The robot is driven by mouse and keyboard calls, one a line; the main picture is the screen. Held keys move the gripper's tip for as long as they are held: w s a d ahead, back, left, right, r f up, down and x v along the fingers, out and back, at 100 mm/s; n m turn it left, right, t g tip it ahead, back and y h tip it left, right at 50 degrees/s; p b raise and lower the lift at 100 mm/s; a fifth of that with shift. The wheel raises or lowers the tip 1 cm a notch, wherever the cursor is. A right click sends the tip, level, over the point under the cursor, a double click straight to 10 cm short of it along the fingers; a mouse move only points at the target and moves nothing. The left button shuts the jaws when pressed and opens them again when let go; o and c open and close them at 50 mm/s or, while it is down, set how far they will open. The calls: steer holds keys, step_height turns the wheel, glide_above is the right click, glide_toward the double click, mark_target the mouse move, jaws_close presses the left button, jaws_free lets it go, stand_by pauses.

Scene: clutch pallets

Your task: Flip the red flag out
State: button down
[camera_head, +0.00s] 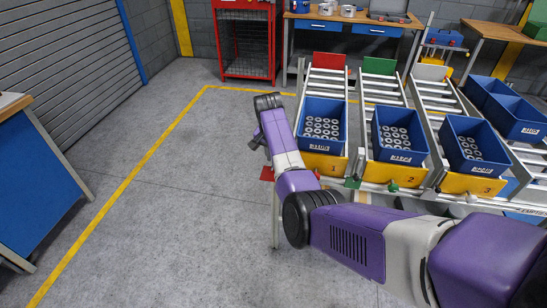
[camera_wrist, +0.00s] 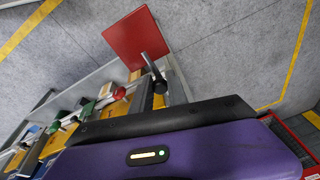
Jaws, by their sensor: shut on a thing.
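The red flag (camera_wrist: 135,38) is a flat red square on a short grey stem (camera_wrist: 152,62) in the wrist view. In the head view the flag (camera_head: 267,173) shows as a small red patch sticking out left of the front of lane 1, beside my forearm. My gripper (camera_wrist: 158,82) is shut at the lower end of the stem, which runs down to a dark piece in front of my purple hand. The hand hides most of the contact. In the head view my forearm covers the gripper.
Lane 1 (camera_head: 323,164) holds a blue bin (camera_head: 307,142) of metal rings; lanes 2 and 3 stand to its right. A red knob (camera_wrist: 119,93) and a green knob (camera_wrist: 88,108) sit along the front rail. The floor left of the lanes is clear.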

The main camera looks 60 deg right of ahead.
steer(key=shift+w+d+r, duration=0.15)
steer(key=shift+d+r, duration=0.1)
steer(key=shift+r, duration=0.05)
steer(key=c, duration=1.3)
jaws_free()
steer(key=shift+f, duration=0.15)
steer(key=shift+a, duration=0.1)
steer(key=v, duration=0.7)
steer(key=shift+r+b, duration=0.4)
